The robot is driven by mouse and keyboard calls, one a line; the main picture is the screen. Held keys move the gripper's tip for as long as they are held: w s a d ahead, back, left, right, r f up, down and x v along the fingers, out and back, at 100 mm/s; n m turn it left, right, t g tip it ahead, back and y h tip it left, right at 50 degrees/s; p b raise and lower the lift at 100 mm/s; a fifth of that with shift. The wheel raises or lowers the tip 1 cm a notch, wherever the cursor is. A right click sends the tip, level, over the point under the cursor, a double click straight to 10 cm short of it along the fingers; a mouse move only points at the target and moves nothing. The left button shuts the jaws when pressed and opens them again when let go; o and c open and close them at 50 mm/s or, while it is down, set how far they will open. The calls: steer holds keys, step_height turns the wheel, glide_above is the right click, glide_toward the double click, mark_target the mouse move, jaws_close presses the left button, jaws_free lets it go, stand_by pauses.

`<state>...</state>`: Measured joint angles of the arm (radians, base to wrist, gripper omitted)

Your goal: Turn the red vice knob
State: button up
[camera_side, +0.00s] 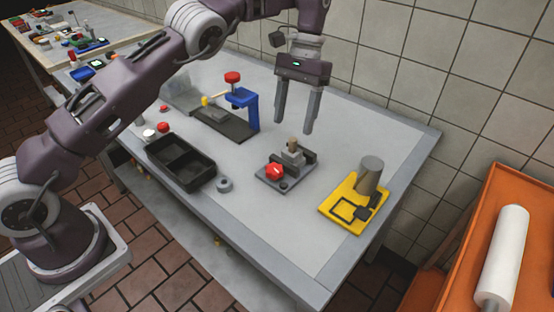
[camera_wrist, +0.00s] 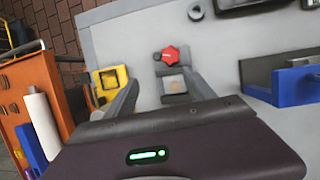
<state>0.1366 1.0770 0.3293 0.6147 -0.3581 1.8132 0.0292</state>
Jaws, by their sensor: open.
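The red vice knob (camera_side: 275,172) is a star-shaped handle on the front of a small grey vice (camera_side: 293,158) on the table. A tan peg (camera_side: 293,144) stands upright at the vice's jaws. In the wrist view the knob (camera_wrist: 170,55) lies beyond and between my fingers, with the vice (camera_wrist: 172,84) just nearer. My gripper (camera_side: 296,129) hangs fingers down, above and behind the vice, open and empty. Its two fingers also show in the wrist view (camera_wrist: 162,90). The knob is not touched.
A yellow plate (camera_side: 331,206) with a grey cylinder (camera_side: 370,174) stands right of the vice. A blue clamp stand (camera_side: 246,108) is at the back left, a black tray (camera_side: 206,184) and a grey ring (camera_side: 224,184) to the left. The table's front right is clear.

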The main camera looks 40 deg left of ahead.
mark_target(276, 167)
steer(key=shift+g+y, duration=0.4)
steer(key=shift+y, duration=0.1)
steer(key=x, duration=0.4)
steer(key=a+x, duration=0.1)
steer(key=x, duration=0.7)
steer(key=shift+w+a+f, duration=0.2)
steer(key=shift+w+f, duration=0.15)
steer(key=shift+c, duration=0.2)
jaws_close()
steer(key=m+y, duration=0.1)
steer(key=m, duration=0.2)
steer(key=shift+d, duration=0.15)
steer(key=shift+o, duration=0.2)
jaws_free()
